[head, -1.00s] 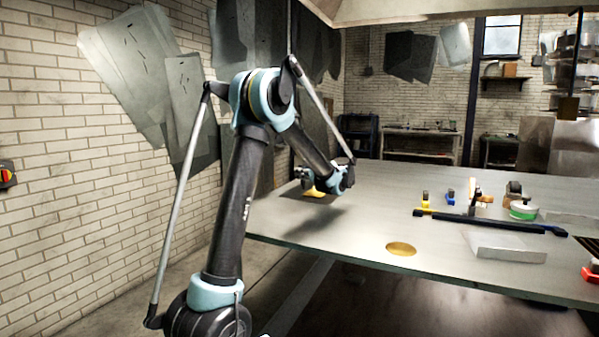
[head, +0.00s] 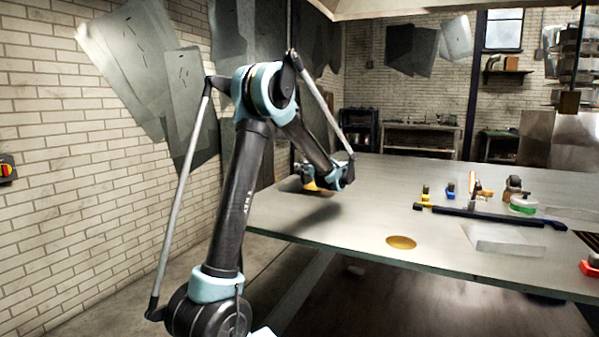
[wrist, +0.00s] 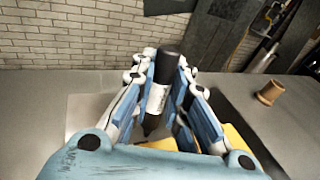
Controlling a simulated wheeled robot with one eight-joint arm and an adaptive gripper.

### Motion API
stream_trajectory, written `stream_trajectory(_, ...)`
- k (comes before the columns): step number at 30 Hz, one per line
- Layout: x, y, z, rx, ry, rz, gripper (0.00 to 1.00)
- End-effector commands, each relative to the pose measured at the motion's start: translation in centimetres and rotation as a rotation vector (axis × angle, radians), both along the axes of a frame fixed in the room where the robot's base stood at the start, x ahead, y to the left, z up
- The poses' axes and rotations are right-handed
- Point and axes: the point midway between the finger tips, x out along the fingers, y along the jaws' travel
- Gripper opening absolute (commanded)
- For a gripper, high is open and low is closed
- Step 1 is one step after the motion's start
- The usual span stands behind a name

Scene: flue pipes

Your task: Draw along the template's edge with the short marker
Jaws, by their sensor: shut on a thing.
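My gripper (wrist: 164,70) is shut on a dark marker (wrist: 157,99) with a white label band, held between the blue finger pads. A yellow piece (wrist: 240,145), which may be the template, lies below and behind the fingers in the wrist view. In the head view the yellow piece (head: 317,187) shows just under my gripper, near the table's far left side. I cannot tell whether the marker touches the table or the yellow edge.
The grey table (head: 340,230) is clear around its left middle, apart from a flat golden disc (head: 401,242). A dark bar (head: 490,217), a pale block (head: 505,239) and a green-and-white roll (head: 523,204) sit to the right. A wooden spool (wrist: 270,92) stands right of my gripper.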

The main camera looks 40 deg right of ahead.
Motion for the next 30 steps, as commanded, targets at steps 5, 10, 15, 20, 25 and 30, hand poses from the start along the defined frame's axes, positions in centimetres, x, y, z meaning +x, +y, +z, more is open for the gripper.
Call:
stream_trajectory(5,0.00,-0.01,-0.18,0.000,0.000,0.000,0.00)
stream_trajectory(10,-0.01,-0.02,-0.34,0.000,0.000,0.000,0.00)
stream_trajectory(15,0.00,-0.01,-0.52,0.000,0.000,0.000,0.00)
stream_trajectory(20,-0.01,-0.01,-0.63,0.000,0.000,0.000,0.00)
stream_trajectory(25,-0.23,-0.10,-0.59,0.000,0.000,0.000,0.00)
stream_trajectory(30,-0.37,-0.22,-0.57,0.000,0.000,0.000,0.00)
